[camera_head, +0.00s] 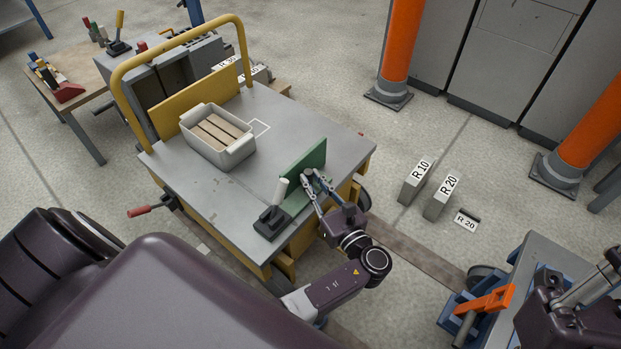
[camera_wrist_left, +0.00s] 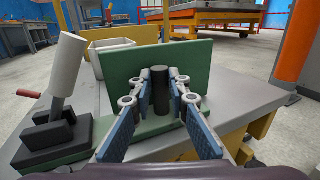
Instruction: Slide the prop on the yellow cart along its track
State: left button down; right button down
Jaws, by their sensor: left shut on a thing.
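The prop is an upright green plate (camera_head: 303,170) on a green foot, near the front edge of the yellow cart's grey deck (camera_head: 335,140). In the left wrist view the plate (camera_wrist_left: 120,68) stands straight ahead, with a dark round grip post (camera_wrist_left: 160,85) in front of it. My left gripper (camera_head: 312,182) is shut on this post, with one finger on each side. A toggle lever with a pale handle (camera_head: 281,190) and dark base stands left of the prop. I cannot make out the track. My right gripper (camera_head: 603,272) is partly in view at the lower right; its jaws are unclear.
A pale bin (camera_head: 218,138) with wooden slats stands on the deck behind the prop. The deck right of the bin is open. Labelled grey blocks (camera_head: 417,181) stand on the floor right of the cart. An orange clamp handle (camera_head: 486,301) is near my right gripper.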

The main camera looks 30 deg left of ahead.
pick_arm(q)
jog(key=c, duration=1.8)
grip_release()
jog(key=shift+c, duration=0.2)
notch_tip(320, 180, up, 10)
